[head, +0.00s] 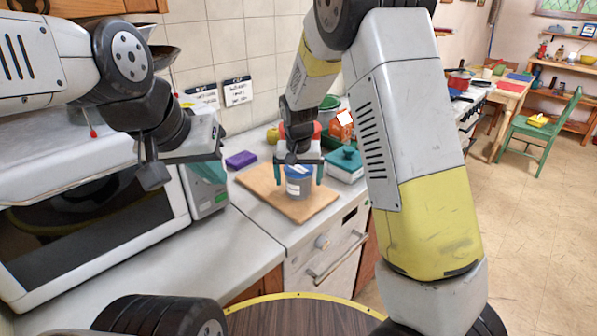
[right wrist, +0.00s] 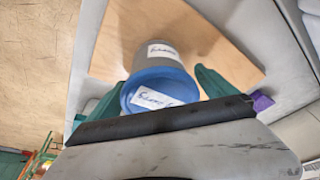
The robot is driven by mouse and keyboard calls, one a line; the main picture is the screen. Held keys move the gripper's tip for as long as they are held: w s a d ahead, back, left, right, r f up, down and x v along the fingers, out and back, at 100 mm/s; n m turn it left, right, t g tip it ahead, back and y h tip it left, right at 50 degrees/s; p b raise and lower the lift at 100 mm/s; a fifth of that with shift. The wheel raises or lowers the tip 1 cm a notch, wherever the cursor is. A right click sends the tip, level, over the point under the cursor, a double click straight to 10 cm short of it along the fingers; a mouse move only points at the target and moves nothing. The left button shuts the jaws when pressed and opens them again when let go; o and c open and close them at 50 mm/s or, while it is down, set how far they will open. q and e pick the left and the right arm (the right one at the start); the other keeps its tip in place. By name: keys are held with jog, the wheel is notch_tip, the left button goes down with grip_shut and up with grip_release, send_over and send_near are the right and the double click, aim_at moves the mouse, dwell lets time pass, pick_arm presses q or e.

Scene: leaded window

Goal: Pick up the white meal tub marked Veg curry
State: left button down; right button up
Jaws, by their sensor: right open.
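A tub with a blue lid and a greyish body (head: 298,188) stands on a wooden board on the counter. In the right wrist view this tub (right wrist: 158,62) has white labels on its lid and side; the handwriting is too small to read surely. My right gripper (head: 300,174) is open, its teal fingers on either side of this tub. It also shows in the right wrist view (right wrist: 160,88); I cannot tell whether the fingers touch the tub. A white tub with a teal lid (head: 345,174) stands behind to the right. My left gripper (head: 185,150) is by the microwave, its jaws unclear.
The wooden board (head: 313,211) lies on the grey counter (head: 225,250). A purple block (head: 241,160) lies left of the board. An orange item (head: 341,126) and a green container stand behind. The microwave (head: 90,235) fills the left side. The front counter is clear.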

jog(key=c, duration=1.8)
jog(key=shift+r, duration=0.1)
